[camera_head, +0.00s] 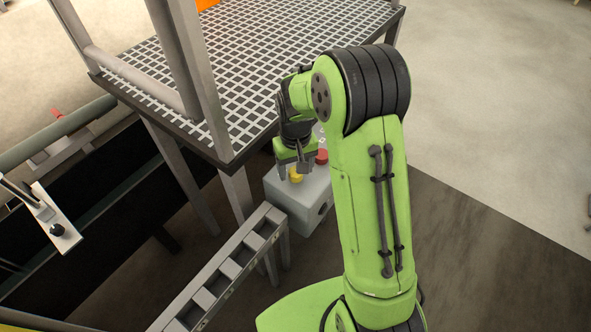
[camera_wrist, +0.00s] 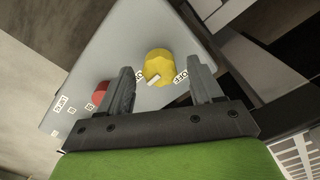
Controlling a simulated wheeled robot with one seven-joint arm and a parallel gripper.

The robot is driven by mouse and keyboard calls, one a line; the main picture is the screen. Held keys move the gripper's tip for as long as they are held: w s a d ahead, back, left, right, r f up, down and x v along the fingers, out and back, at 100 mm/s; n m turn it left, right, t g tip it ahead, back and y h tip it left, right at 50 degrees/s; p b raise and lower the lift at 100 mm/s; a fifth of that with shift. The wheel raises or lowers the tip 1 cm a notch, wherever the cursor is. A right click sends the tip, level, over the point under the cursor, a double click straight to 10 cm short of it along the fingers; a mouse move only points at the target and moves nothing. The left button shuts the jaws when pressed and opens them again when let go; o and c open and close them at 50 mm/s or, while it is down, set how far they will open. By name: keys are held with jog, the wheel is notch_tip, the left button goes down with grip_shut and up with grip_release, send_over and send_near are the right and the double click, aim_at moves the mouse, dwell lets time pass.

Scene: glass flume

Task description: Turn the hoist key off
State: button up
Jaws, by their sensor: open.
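The hoist key is a yellow knob with a pale pointer mark (camera_wrist: 159,66) on the face of a grey control box (camera_wrist: 125,40). In the wrist view, labels flank the knob, one reading OFF at its right; the other is partly hidden by a finger. My gripper (camera_wrist: 160,88) is open, with one finger on each side of the knob; I cannot tell if they touch it. In the head view my gripper (camera_head: 294,168) points down over the box (camera_head: 300,205), with the yellow knob (camera_head: 296,178) just beneath.
A red button (camera_head: 321,157) is on the same box, also seen left of the fingers in the wrist view (camera_wrist: 101,88). A grated platform (camera_head: 250,50) with grey rails stands behind the box. A slotted grey beam (camera_head: 228,270) lies at front left. The floor at right is clear.

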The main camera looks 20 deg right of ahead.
jog(key=shift+f, duration=0.25)
jog(key=c, duration=1)
jog(key=shift+c, duration=0.2)
